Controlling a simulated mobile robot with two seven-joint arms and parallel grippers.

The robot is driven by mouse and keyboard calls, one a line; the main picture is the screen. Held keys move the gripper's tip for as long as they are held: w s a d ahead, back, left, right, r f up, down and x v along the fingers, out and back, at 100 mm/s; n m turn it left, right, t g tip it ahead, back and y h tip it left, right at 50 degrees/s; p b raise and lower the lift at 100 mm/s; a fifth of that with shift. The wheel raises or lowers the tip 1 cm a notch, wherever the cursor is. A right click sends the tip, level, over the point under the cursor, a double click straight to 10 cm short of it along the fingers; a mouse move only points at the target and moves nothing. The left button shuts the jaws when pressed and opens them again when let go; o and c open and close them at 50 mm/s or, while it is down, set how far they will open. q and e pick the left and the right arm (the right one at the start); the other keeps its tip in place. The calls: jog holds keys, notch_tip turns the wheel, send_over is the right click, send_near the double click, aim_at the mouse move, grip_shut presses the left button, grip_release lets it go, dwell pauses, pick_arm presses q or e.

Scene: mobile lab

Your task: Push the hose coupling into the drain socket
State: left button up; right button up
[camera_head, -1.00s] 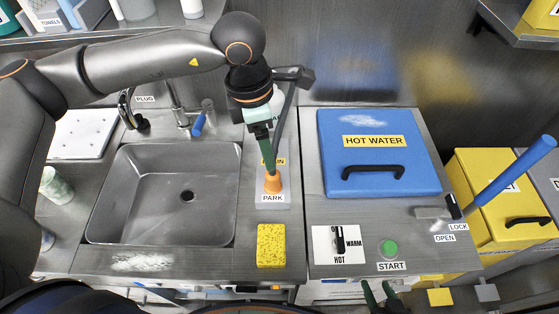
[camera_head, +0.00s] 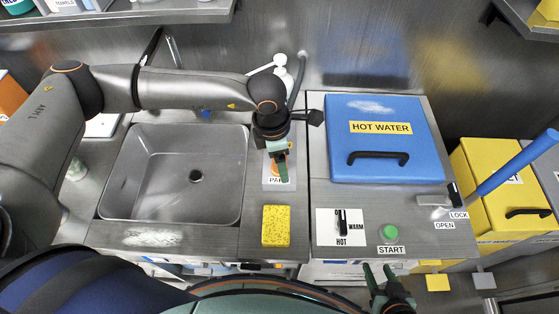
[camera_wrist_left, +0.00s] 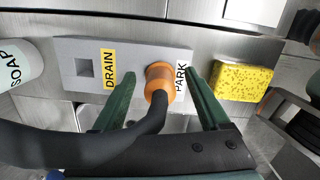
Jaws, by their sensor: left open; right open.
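The hose coupling (camera_wrist_left: 158,78) is an orange collar on the end of a dark hose (camera_wrist_left: 75,145). In the left wrist view it sits at the PARK end of a grey block (camera_wrist_left: 135,54). The drain socket (camera_wrist_left: 86,67) is a square hole beside the DRAIN label on the same block, and it is empty. My left gripper (camera_wrist_left: 162,97) is open, with one finger on each side of the coupling and hose. In the head view this gripper (camera_head: 281,168) mostly hides the coupling and the socket. My right gripper (camera_head: 378,274) is open and empty at the counter's front edge.
A yellow sponge (camera_head: 276,226) lies in front of the block. The steel sink (camera_head: 150,185) is to its left and the blue HOT WATER lid (camera_head: 350,105) to its right. A SOAP bottle (camera_wrist_left: 15,65) stands near the socket end.

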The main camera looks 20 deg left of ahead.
pick_arm(q)
jog(key=shift+f, duration=0.1)
jog(key=shift+c, duration=0.3)
grip_shut()
dwell(0.4)
